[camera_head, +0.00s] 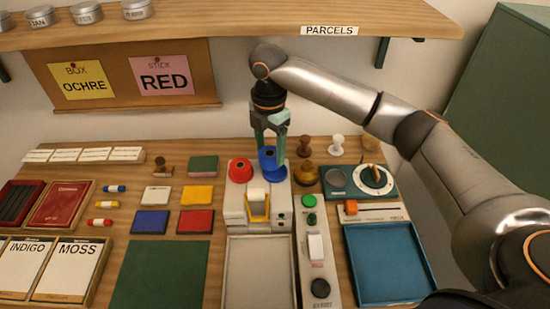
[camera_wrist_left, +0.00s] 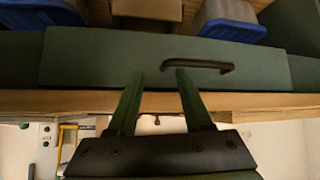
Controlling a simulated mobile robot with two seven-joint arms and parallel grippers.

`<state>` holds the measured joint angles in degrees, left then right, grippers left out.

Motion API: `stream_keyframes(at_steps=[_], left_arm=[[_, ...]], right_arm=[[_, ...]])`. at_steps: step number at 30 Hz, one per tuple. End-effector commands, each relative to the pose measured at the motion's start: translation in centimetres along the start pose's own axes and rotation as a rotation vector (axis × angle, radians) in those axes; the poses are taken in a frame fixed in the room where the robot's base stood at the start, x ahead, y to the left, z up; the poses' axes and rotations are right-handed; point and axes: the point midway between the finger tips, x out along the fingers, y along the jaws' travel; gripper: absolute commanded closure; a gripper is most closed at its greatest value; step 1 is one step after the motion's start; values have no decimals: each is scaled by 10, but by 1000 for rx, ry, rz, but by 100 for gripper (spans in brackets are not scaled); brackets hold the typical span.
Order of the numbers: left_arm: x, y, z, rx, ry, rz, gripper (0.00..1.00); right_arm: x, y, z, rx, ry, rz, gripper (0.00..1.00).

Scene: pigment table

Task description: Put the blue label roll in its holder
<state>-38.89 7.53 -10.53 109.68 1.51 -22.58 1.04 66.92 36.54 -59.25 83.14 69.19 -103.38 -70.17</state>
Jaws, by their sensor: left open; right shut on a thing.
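The blue label roll (camera_head: 268,160) is at the back right of a pale label device (camera_head: 232,206), beside a red roll (camera_head: 240,170). My right gripper (camera_head: 269,148) points down from above and is shut on the blue roll. I cannot tell whether the roll touches the device or hangs just over it. A white roll (camera_head: 257,195) sits in the device's front behind a yellow frame. My left gripper (camera_wrist_left: 159,72) shows only in the left wrist view, open and empty, before a dark green panel with a black handle (camera_wrist_left: 198,66).
Brown stamps (camera_head: 305,146) and an amber knob stand close right of the blue roll. A grey panel with buttons (camera_head: 316,247) and a blue tray (camera_head: 387,262) lie in front right. Ink pads and books fill the left. The shelf (camera_head: 220,27) overhangs the back.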

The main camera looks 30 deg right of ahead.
Motion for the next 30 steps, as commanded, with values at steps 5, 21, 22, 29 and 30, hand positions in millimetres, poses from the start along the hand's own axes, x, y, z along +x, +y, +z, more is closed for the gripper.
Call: stream_keyframes(at_steps=[5,21,22,29,30], left_arm=[[-1,0,-1,0,-1,0,50],[-6,1,-6,0,-1,1,50],[-6,1,-6,0,-1,1,50],[-6,1,-6,0,-1,1,50],[-6,1,-6,0,-1,1,50]], right_arm=[[27,8,20,2,0,-2,90],[71,13,31,-1,0,1,90],[71,13,31,-1,0,1,90],[73,13,30,0,0,1,90],[73,13,31,0,0,1,30]])
